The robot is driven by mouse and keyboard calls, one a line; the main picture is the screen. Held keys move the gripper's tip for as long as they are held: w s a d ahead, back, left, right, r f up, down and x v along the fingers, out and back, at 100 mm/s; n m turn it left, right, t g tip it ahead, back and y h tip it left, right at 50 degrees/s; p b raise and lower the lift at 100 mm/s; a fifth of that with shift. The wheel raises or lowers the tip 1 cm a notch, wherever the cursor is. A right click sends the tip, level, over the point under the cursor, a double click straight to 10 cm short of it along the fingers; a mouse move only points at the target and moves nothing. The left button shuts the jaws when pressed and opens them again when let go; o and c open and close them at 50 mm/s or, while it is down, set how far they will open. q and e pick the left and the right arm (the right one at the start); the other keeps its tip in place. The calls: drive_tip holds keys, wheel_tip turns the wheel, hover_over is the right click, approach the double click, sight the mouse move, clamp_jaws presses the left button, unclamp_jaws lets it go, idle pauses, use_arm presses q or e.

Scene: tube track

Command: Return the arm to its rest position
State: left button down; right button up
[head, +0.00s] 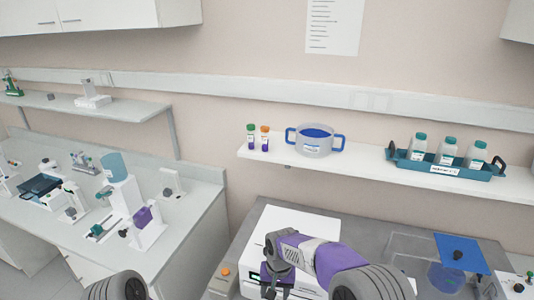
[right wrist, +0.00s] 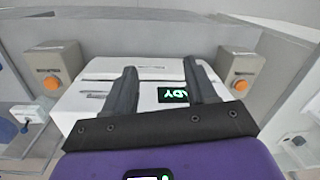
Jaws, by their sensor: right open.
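My right arm reaches in from the bottom right in the head view. Its gripper (head: 275,288) is over the front of a white boxy machine (head: 318,222). In the right wrist view the two dark fingers of this gripper (right wrist: 160,66) are spread apart with nothing between them. Beyond them is the machine's white top (right wrist: 130,68), with a green-lit display (right wrist: 173,95) partly hidden by a finger. I cannot tell whether the fingers touch the machine. Only a dark, ribbed part of my left arm shows at the bottom left; its gripper is out of view.
Boxes with orange buttons (right wrist: 53,84) (right wrist: 239,85) flank the machine. A wall shelf (head: 360,171) above holds two capped tubes, a blue-handled pot (head: 314,146) and a teal bottle tray (head: 402,164). A clear bin with a blue lid (head: 462,252) stands right. Instruments crowd the left bench.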

drive_tip(key=s+d+f+y, duration=0.1)
drive_tip(key=s+d+f, duration=0.2)
drive_tip(key=s+f, duration=0.35)
drive_tip(key=s+d+f+y, duration=0.15)
drive_tip(key=s+f, duration=0.25)
drive_tip(key=f, duration=0.6)
drive_tip(key=s+d+f+m, duration=0.25)
drive_tip(key=s+f, duration=0.25)
drive_tip(key=s, duration=0.7)
wheel_tip(320, 180, down, 12)
drive_tip(key=t+b, duration=0.1)
drive_tip(key=b, duration=1)
drive_tip(key=shift+d+r+n+y+b, duration=0.2)
drive_tip(key=shift+n+y+b, duration=0.1)
drive_tip(key=shift+n+y, duration=0.05)
drive_tip(key=shift+s, duration=0.1)
